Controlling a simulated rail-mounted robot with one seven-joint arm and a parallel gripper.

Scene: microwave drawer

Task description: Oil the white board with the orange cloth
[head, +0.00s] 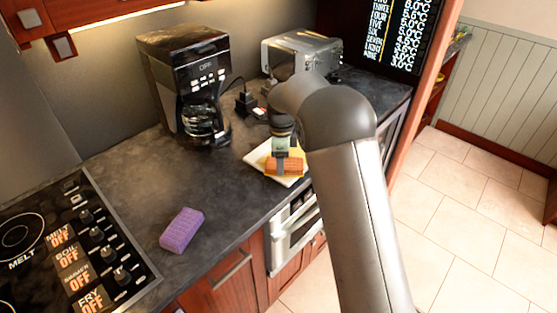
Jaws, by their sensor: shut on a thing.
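The white board (254,157) lies flat on the dark counter near its front edge, below the coffee maker and toaster. The orange cloth (284,167) is a small orange block-like piece over the board, with a yellowish edge showing beside it. My gripper (283,151) points down at the orange cloth and is shut on it. The cloth looks to be at the board's surface, but I cannot tell if it touches. My arm hides part of the right side of the board.
A purple sponge (182,231) lies on the counter at the left front. A black coffee maker (190,85) and a silver toaster (301,52) stand at the back. A stove panel (100,240) is at the left. The counter between purple sponge and board is clear.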

